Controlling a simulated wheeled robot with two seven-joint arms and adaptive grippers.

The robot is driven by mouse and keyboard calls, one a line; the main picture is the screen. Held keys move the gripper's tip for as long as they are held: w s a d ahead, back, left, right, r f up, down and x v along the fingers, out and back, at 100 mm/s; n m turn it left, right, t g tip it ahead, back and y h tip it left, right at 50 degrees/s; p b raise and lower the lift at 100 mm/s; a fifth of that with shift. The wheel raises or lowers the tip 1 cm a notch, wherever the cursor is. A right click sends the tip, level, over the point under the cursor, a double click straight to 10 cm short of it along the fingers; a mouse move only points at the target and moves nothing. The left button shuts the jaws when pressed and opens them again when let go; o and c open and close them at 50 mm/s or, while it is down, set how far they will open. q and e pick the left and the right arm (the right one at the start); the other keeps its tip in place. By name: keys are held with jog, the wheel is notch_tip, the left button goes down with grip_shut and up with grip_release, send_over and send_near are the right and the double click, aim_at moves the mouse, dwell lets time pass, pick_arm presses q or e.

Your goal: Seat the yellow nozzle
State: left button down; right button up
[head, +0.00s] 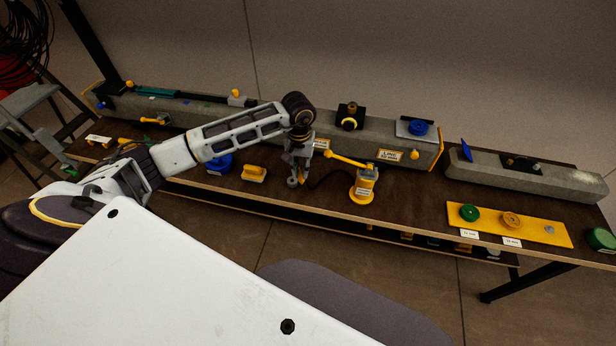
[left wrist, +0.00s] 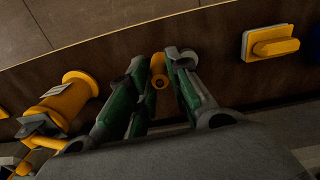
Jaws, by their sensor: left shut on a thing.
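My left gripper (head: 297,180) hangs pointing down over the front part of the wooden bench. In the left wrist view its green-sided fingers (left wrist: 159,80) are shut on a small yellow-orange piece with a round hole, which I take as the yellow nozzle (left wrist: 158,72). The fingers hide part of it, and in the head view it is too small to make out. A yellow hand pump (head: 364,186) with a long lever stands just right of the gripper; it also shows in the left wrist view (left wrist: 68,98). My right gripper is not in view.
A long grey beam (head: 385,132) lies along the back of the bench, with a black fitting carrying a yellow ring (head: 349,123). A yellow block (head: 253,173) sits left of the gripper. A yellow plate (head: 540,231) with green and orange discs lies at right.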

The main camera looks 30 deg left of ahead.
pick_arm(q)
jog(key=a+n, duration=0.1)
jog(key=n, duration=0.6)
jog(key=w+a+n, duration=0.1)
jog(key=a+n, duration=0.1)
jog(key=n, duration=0.5)
jog(key=w+a+r+n, duration=0.1)
jog(key=a+n, duration=0.1)
jog(key=n, duration=0.5)
jog(key=shift+w+a+r+n, duration=0.1)
jog(key=shift+w+a+n, duration=0.05)
jog(key=shift+w+n, duration=0.15)
dwell(0.6)
